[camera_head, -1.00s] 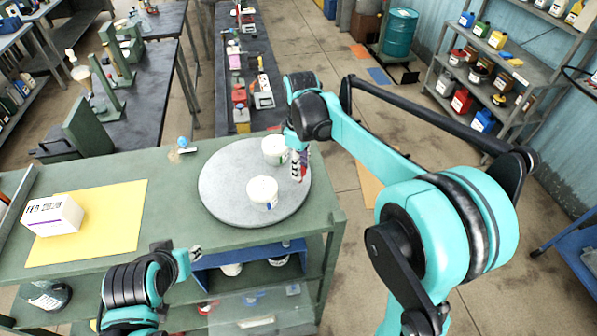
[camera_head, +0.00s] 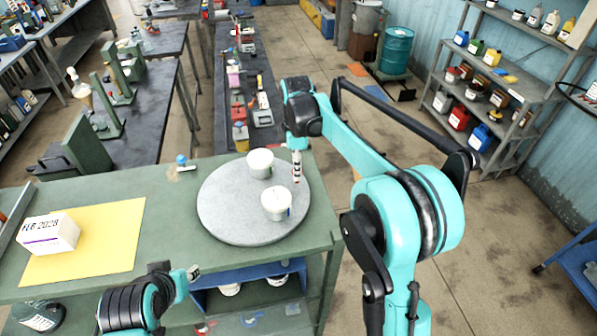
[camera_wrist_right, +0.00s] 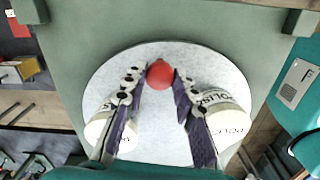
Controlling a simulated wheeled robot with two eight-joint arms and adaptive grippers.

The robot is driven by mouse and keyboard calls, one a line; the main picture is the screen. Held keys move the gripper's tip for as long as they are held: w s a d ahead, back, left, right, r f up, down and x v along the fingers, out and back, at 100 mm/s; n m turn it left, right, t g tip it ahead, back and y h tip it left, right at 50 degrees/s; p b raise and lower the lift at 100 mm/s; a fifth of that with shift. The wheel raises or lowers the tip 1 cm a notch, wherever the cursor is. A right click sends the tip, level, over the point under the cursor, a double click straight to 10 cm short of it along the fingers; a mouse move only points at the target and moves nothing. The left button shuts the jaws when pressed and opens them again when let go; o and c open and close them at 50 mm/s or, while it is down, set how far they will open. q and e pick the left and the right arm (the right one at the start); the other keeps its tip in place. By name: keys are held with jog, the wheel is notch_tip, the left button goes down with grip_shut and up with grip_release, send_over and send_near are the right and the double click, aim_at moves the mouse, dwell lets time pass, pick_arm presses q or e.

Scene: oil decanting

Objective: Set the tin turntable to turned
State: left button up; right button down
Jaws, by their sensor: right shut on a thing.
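The turntable (camera_head: 235,215) is a round grey disc on the green bench. Two white tins stand on it, one at the far side (camera_head: 260,163) and one nearer, right of centre (camera_head: 276,204). My right gripper (camera_head: 297,168) is at the disc's far right edge. In the right wrist view its fingers (camera_wrist_right: 162,82) close on a red ball knob (camera_wrist_right: 160,73) at the turntable's rim, with a tin (camera_wrist_right: 112,130) on the left and a tin (camera_wrist_right: 222,118) on the right. The knob is hidden in the head view. My left gripper (camera_head: 193,272) is empty by the bench's front edge; its opening is unclear.
A white box (camera_head: 50,234) stands on a yellow mat (camera_head: 108,225) at the bench's left. A small blue-topped item (camera_head: 181,160) is at the back edge. A blue bin (camera_head: 250,295) with white tins is below the bench top.

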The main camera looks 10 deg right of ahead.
jog(key=shift+w+a+n, duration=0.15)
jog(key=shift+w+n, duration=0.4)
jog(key=shift+w, duration=0.1)
jog(key=shift+w+a+n, duration=0.15)
jog(key=shift+w+n, duration=0.4)
jog(key=shift+w, duration=0.2)
jog(key=c, duration=1.2)
grip_release()
notch_tip(320, 180, up, 12)
